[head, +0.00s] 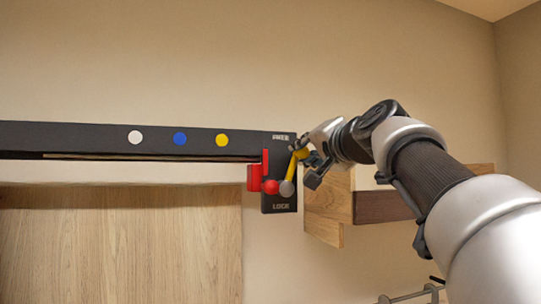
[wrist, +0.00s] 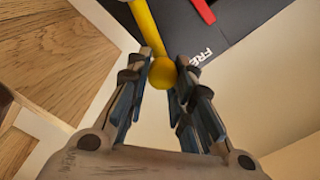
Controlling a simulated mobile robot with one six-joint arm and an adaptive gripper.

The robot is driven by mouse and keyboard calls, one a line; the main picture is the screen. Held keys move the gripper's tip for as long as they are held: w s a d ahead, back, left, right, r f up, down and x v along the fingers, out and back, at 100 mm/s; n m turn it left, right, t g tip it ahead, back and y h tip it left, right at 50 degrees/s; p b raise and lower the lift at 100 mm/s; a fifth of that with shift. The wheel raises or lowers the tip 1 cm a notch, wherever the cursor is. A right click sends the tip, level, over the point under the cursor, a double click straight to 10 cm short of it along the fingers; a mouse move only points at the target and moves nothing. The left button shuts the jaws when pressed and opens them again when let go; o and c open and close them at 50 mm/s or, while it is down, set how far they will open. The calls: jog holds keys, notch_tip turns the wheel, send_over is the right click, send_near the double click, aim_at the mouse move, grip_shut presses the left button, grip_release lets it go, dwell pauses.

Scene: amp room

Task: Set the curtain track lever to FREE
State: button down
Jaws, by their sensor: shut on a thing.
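The black curtain track (head: 70,140) ends at the right in a black plate (head: 279,202), marked FREE at its top and LOCK at its bottom. The yellow lever (head: 293,167) rises from a grey round pivot (head: 287,188) and tilts slightly right, its upper end nearer the FREE mark. My gripper (head: 308,158) is at that upper end. In the wrist view, the fingers of my gripper (wrist: 161,88) are shut on the lever's yellow ball knob (wrist: 162,73). The yellow lever shaft (wrist: 147,27) runs up from the knob, beside the partly visible FREE lettering (wrist: 201,56).
A red block (head: 254,178) and a red ball (head: 270,187) sit left of the pivot. White, blue and yellow dots mark the track. A wooden shelf (head: 329,200) is just below my arm. A wooden panel (head: 120,245) stands below the track.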

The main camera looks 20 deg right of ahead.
jog(key=shift+w+a+f, duration=0.1)
jog(key=shift+a+f, duration=0.05)
jog(key=shift+a, duration=0.1)
dwell(0.3)
jog(key=c, duration=1.6)
grip_release()
jog(key=shift+a, duration=0.1)
jog(key=shift+c, duration=0.2)
jog(key=shift+o, duration=1.2)
jog(key=shift+w+f, duration=0.1)
jog(key=s, duration=0.7)
jog(key=shift+s, duration=0.25)
